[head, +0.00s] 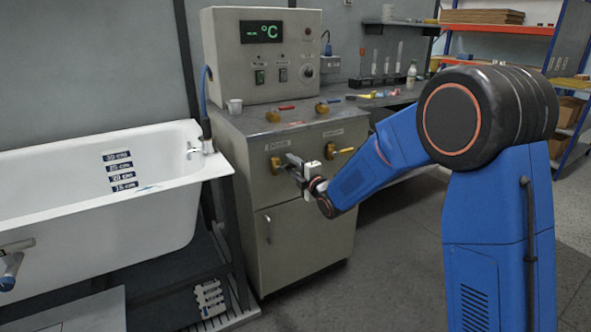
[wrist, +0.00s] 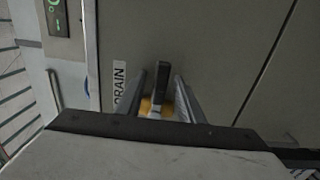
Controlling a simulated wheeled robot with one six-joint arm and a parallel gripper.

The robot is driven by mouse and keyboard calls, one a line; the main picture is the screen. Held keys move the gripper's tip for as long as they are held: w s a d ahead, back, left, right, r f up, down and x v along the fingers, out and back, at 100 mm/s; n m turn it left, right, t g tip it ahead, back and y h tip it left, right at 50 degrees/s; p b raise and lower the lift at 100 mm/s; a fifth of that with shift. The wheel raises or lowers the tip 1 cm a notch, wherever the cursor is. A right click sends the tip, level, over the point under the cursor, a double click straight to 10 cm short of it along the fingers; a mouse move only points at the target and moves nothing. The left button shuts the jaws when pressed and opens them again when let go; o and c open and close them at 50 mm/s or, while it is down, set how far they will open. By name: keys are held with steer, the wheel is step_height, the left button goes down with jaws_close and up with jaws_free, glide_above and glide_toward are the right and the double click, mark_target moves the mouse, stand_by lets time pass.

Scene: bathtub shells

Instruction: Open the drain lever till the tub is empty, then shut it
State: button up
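The drain lever (wrist: 161,80) is a dark handle on a brass valve (wrist: 150,106), beside a DRAIN label (wrist: 120,84) on the cabinet front. My gripper (wrist: 168,88) has one finger on each side of the handle. A gap shows between the handle and the right finger, so the gripper looks open around it. In the head view my gripper (head: 291,165) is at the left front valve and hides most of its handle. The white tub (head: 60,150) has depth labels (head: 120,170) on its inner wall. A small bluish patch shows below them; the tub's bottom is hidden.
The cabinet (head: 303,235) carries another brass valve (head: 334,152) to the right, and valves with red (head: 286,107) and yellow handles on top. A control box (head: 265,55) shows a °C display with dashes. Open floor (head: 395,260) lies right of the cabinet.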

steer(key=v, duration=1.7)
steer(key=shift+d, duration=0.2)
steer(key=shift+s, duration=0.15)
steer(key=s+d+r+m+g+h, duration=0.15)
steer(key=s+d+m+h, duration=0.25)
steer(key=s+d+m, duration=0.45)
steer(key=s+d+m+g+h, duration=0.3)
steer(key=d+m+h, duration=0.15)
steer(key=d, duration=0.65)
steer(key=s+d+f+m+g, duration=0.1)
steer(key=s+m, duration=0.3)
steer(key=s, duration=0.5)
steer(key=s+d+m+g+h, duration=0.1)
steer(key=s+d+m+g, duration=0.1)
steer(key=s, duration=0.6)
steer(key=s+d+f+m+g, duration=0.1)
steer(key=s+d+m, duration=0.3)
steer(key=s, duration=0.5)
steer(key=shift+s+f+m+g, duration=0.4)
steer(key=shift+m+g, duration=0.45)
steer(key=shift+m, duration=0.15)
steer(key=shift+w+d+h, duration=0.1)
steer(key=shift+d+h, duration=0.05)
steer(key=shift+h, duration=0.1)
